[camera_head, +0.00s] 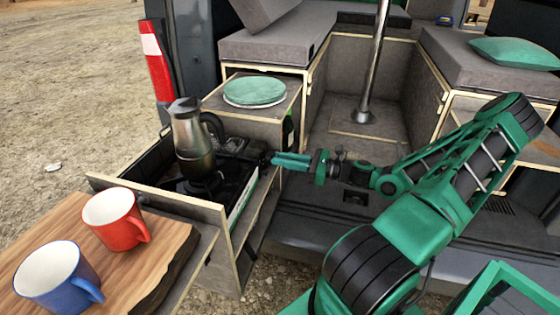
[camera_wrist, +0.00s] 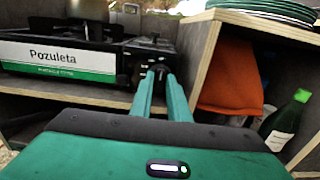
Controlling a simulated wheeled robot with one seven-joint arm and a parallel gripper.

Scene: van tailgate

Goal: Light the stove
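The black portable stove (camera_head: 222,182) sits in the pulled-out drawer, and its white and green front panel (camera_wrist: 58,58) faces my gripper in the wrist view. A silver moka pot (camera_head: 190,135) with a black handle stands upright on the stove. The dark stove knob (camera_wrist: 136,68) is at the right end of the stove's front. My gripper (camera_head: 273,160) reaches it from the right. In the wrist view its two green fingers (camera_wrist: 160,75) are close together, with a small dark part of the knob between the tips. The fingers partly hide the knob. No flame is visible.
A wooden board (camera_head: 150,255) with a red mug (camera_head: 112,220) and a blue mug (camera_head: 52,278) is at the front left. Green plates (camera_head: 254,92) lie on the cabinet behind the stove. A green bottle (camera_wrist: 287,120) and orange cloth (camera_wrist: 232,78) are in the compartment at right.

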